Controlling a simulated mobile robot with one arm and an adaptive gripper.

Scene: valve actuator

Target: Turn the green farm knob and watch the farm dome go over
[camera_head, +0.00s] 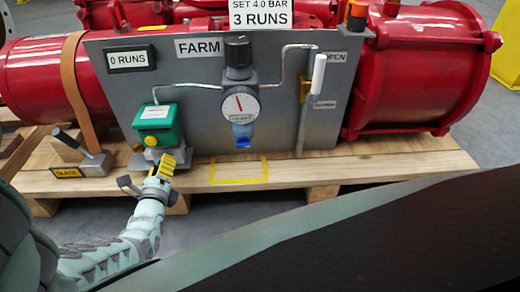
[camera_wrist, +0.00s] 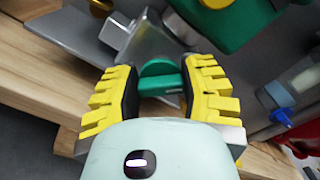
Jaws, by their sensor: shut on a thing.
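My gripper (camera_head: 166,165) is at the lower left of the grey panel, just below a green box (camera_head: 158,126) with a pale top face. In the wrist view my gripper (camera_wrist: 161,72) has its yellow ribbed fingers closed on both sides of a green knob (camera_wrist: 160,82). The knob is hidden behind the fingers in the head view. The green box also shows at the top of the wrist view (camera_wrist: 232,20). A FARM label (camera_head: 198,47) is on the panel. I cannot tell for certain which part is the farm dome.
A round gauge (camera_head: 240,103) with a blue bowl hangs mid-panel. A white-handled lever (camera_head: 318,75) stands right, near an OPEN label. A black-handled lever (camera_head: 80,150) with a SLACK tag is left of my gripper. Red cylinders flank the panel above a wooden pallet (camera_head: 400,163).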

